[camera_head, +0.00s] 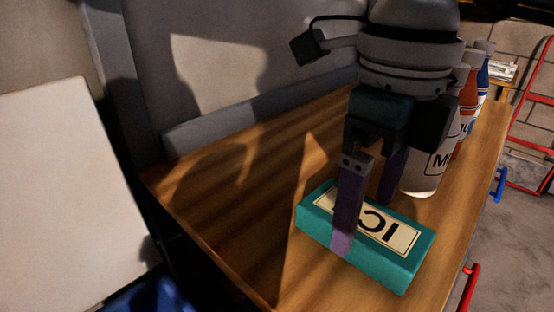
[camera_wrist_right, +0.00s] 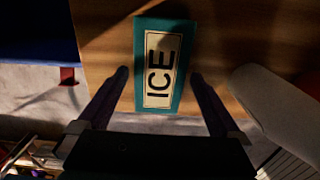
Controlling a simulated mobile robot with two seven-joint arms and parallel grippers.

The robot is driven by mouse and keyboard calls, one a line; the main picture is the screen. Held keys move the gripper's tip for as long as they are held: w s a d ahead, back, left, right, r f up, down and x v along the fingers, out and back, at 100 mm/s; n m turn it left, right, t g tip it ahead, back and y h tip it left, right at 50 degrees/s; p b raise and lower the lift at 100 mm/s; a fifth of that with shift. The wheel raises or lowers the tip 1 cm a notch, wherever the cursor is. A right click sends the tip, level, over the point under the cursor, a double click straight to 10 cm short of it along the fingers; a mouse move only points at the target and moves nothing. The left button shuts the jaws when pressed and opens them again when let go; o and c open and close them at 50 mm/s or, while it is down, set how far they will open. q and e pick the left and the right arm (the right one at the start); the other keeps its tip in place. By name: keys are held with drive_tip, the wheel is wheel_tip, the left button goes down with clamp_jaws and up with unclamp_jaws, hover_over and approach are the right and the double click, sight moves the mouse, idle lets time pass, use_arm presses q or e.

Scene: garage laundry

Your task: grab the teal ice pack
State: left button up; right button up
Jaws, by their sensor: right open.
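The teal ice pack (camera_head: 405,278) lies flat on the wooden worktop, with a cream label reading ICE on top. It also shows in the wrist view (camera_wrist_right: 189,50), upper middle. My right gripper (camera_head: 365,222) is open and points down at the pack. One finger overlaps the pack's near left side in the head view, and the other is behind its far side. In the wrist view the fingers (camera_wrist_right: 159,76) lie on either side of the pack, with a visible gap at each side. My left gripper is not in view.
A white container (camera_head: 424,180) stands close behind the pack, partly hidden by my gripper. Orange (camera_head: 466,110) and blue (camera_head: 483,78) bottles stand farther back. The wooden worktop (camera_head: 235,200) is clear to the left, up to a grey upright panel. Red (camera_head: 469,285) and blue (camera_head: 499,184) handles stick out at the right edge.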

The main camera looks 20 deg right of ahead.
wheel_tip(320, 180, down, 2)
drive_tip(key=shift+f, duration=0.2)
